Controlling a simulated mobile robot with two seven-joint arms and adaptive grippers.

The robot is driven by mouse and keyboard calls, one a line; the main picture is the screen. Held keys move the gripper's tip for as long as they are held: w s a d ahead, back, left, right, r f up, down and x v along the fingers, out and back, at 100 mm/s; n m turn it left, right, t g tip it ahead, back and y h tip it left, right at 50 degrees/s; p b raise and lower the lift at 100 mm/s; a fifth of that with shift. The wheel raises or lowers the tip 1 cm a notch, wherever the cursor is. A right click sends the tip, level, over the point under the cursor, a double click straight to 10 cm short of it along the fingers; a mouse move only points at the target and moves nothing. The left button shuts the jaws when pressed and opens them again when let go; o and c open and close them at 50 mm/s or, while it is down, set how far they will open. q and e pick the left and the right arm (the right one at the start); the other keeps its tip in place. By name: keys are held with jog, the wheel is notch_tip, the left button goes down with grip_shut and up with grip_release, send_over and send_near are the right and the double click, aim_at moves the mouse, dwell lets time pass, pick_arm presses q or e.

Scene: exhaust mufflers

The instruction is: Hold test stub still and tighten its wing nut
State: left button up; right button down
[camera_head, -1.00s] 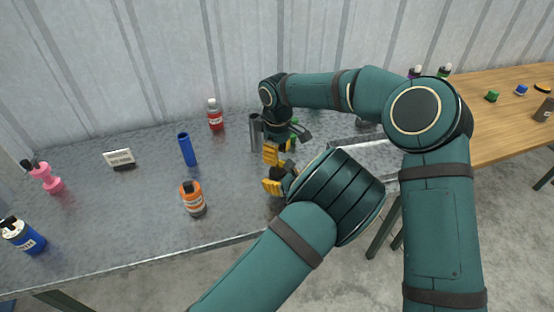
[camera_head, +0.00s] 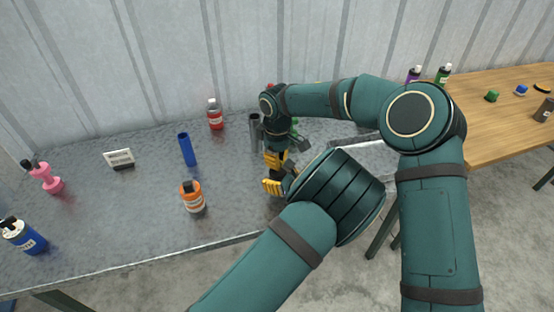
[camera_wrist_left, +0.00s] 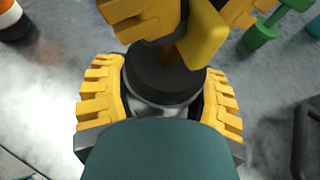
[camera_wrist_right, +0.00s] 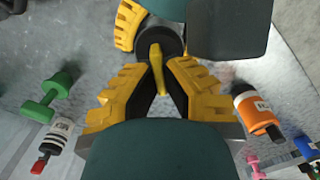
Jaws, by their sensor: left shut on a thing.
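The test stub is a dark round piece (camera_wrist_left: 165,85) seen from above in the left wrist view, with a yellow wing nut (camera_wrist_left: 200,38) on top. My left gripper (camera_wrist_left: 160,95) is shut on the stub, one finger on each side; it also shows in the head view (camera_head: 273,187). My right gripper (camera_head: 277,160) is above it. In the right wrist view the yellow wing nut (camera_wrist_right: 154,75) stands between the right gripper's narrowly spaced fingertips (camera_wrist_right: 158,68). I cannot tell whether the pads press on it. The arms hide most of the stub in the head view.
A grey tube (camera_head: 254,133) stands just behind the grippers. An orange bottle (camera_head: 192,198), a blue tube (camera_head: 187,150) and a red bottle (camera_head: 215,114) stand to the left. A green part (camera_wrist_right: 48,97) lies nearby.

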jog(key=shift+m, duration=0.8)
jog(key=c, duration=1.1)
grip_release()
notch_tip(320, 180, up, 12)
